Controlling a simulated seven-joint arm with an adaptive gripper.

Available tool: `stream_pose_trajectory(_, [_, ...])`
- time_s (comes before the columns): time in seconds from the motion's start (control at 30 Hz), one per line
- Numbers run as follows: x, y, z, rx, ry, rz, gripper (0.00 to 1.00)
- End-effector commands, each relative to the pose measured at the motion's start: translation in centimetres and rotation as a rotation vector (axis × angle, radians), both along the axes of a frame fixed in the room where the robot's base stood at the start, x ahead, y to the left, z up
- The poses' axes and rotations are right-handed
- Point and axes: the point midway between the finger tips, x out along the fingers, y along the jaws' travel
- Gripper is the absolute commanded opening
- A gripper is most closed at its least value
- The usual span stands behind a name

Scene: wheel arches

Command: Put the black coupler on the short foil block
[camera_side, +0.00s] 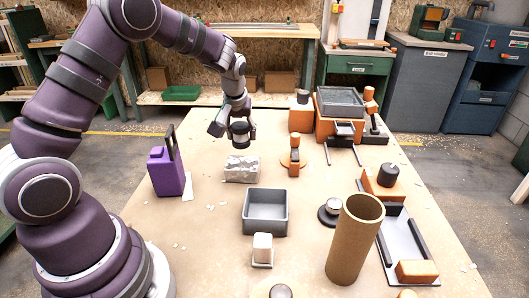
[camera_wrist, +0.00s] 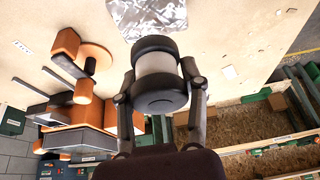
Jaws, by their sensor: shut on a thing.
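The black coupler (camera_side: 240,128), a short black cylinder with a pale grey middle band, is held by my gripper (camera_side: 239,124). In the wrist view the coupler (camera_wrist: 158,76) sits between the two fingers of my gripper (camera_wrist: 158,72), which are shut on its sides. The foil block (camera_side: 241,169) is a low, crinkled silver block on the table. It lies below the coupler in the side view, with a visible gap between them. In the wrist view the foil block (camera_wrist: 148,15) is at the top edge, partly cut off, beyond the coupler.
A purple container (camera_side: 167,171) stands left of the foil block. A grey open bin (camera_side: 265,211) and a cream block (camera_side: 262,247) are nearer the camera. An orange upright piece (camera_side: 294,157) stands to the right. A tall cardboard tube (camera_side: 354,240) stands at front right.

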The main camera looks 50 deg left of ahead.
Motion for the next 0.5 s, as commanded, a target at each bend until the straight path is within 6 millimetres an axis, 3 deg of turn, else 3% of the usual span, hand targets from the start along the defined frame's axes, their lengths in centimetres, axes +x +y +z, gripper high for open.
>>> stream_pose_trajectory(0.23, [0.0, 0.0, -4.5, -0.001, 0.002, 0.001, 0.18])
stream_pose_trajectory(0.5, [0.0, 0.1, -4.8, 0.0, -0.002, 0.001, 0.18])
